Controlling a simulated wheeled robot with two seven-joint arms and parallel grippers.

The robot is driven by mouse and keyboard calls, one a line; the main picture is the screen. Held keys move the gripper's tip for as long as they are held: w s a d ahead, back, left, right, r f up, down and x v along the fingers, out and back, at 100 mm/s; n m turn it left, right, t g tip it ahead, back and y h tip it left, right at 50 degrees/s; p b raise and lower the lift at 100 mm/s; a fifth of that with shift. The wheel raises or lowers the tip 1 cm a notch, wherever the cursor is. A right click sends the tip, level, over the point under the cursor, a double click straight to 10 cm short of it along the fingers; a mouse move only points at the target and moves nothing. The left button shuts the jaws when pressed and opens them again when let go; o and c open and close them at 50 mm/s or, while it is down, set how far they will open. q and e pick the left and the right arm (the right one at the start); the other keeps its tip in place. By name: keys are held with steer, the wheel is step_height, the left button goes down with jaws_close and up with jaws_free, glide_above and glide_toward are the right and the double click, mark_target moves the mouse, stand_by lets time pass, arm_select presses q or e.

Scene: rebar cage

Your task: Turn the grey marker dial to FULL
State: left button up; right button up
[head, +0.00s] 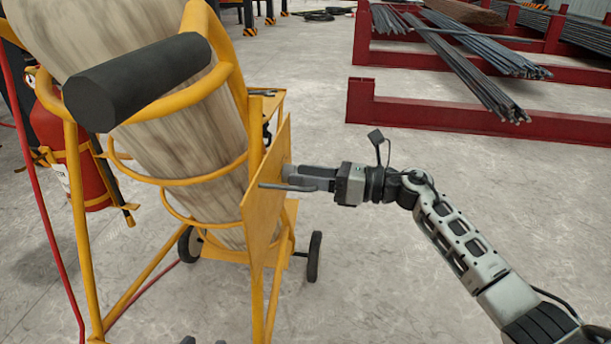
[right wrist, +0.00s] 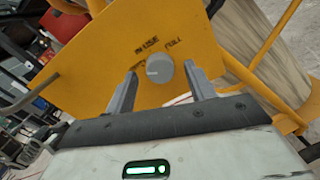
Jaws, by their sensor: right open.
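The grey marker dial (right wrist: 159,68) is a round knob on a yellow panel (right wrist: 95,65); the panel also shows edge-on in the head view (head: 262,195). Dark lettering on the panel reads IN USE (right wrist: 147,45) above the dial and FULL (right wrist: 173,42) above and to its right. The dial's pointer is too small to read. My right gripper (right wrist: 160,70) is open, with one finger on each side of the dial; I cannot tell whether they touch it. In the head view the right gripper (head: 292,173) reaches the panel from the right.
A bent grey rod (head: 287,187) sticks out of the panel close to my right fingers. The yellow wheeled frame (head: 85,235) holds a large pale cylinder (head: 190,150). A red extinguisher (head: 68,150) hangs at left. Red racks (head: 450,115) stand behind; the floor at right is clear.

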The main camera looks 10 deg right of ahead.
steer(key=shift+w+a, duration=0.15)
steer(key=shift+a, duration=0.1)
steer(key=c, duration=1)
steer(key=shift+o, duration=0.2)
